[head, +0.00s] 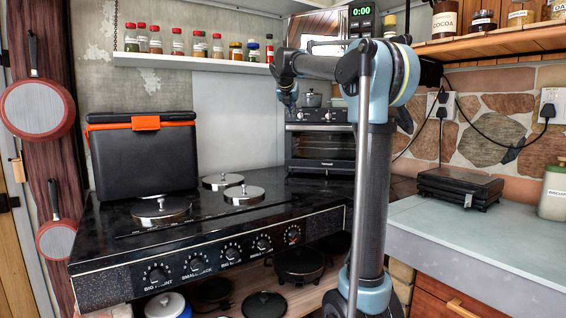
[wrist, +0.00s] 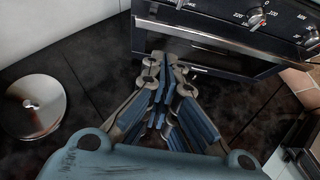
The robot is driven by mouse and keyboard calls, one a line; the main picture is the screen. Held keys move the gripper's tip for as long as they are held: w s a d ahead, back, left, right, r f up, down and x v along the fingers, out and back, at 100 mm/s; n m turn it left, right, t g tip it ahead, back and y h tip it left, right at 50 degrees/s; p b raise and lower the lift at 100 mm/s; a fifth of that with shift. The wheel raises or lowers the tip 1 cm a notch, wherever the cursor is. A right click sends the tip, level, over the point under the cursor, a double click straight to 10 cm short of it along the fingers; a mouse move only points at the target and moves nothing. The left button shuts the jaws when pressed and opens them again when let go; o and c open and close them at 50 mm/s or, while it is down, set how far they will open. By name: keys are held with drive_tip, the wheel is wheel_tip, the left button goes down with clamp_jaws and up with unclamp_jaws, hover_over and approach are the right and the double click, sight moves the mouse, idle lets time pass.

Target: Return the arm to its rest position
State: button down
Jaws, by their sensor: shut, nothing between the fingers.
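My arm stands upright in the right half of the head view, with its upper part bent to the left. My gripper (head: 290,108) hangs in front of the small black oven (head: 320,148). In the wrist view my gripper (wrist: 172,68) has its fingers together with nothing between them. It points toward the oven front (wrist: 205,45), above the black stove top (wrist: 90,60). In the head view the gripper is small and its fingertips are hard to make out.
A black box with an orange latch (head: 145,155) stands on the stove, beside round metal lids (head: 160,211). A spice shelf (head: 190,62) runs along the wall above. A wooden shelf (head: 490,45) is at upper right. The grey counter (head: 480,235) at right is largely clear, with a black appliance (head: 460,188).

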drive_tip(key=s+d+f+m+g, duration=0.1)
drive_tip(key=s+d+f+m, duration=0.3)
drive_tip(key=s+f+m, duration=0.4)
drive_tip(key=s+d+f+m+g, duration=0.2)
drive_tip(key=s+d+f+m, duration=0.15)
drive_tip(key=s+f, duration=0.5)
drive_tip(key=s+d+f+m+g, duration=0.1)
drive_tip(key=s+d+f+m, duration=0.2)
drive_tip(key=s+f+m, duration=0.55)
drive_tip(key=s+f+m+g+y, duration=0.1)
drive_tip(key=s+f+m, duration=0.5)
drive_tip(key=s+f, duration=0.6)
drive_tip(key=s+f+m+g+y, duration=0.1)
drive_tip(key=s+f+m+g, duration=0.1)
drive_tip(key=s+f+m, duration=0.5)
drive_tip(key=s+f, duration=0.4)
drive_tip(key=s, duration=0.5)
drive_tip(key=shift+f+g, duration=0.3)
drive_tip(key=shift+f, duration=0.05)
drive_tip(key=shift+w+d+f, duration=0.1)
drive_tip(key=shift+w+f, duration=0.1)
drive_tip(key=shift+w, duration=0.2)
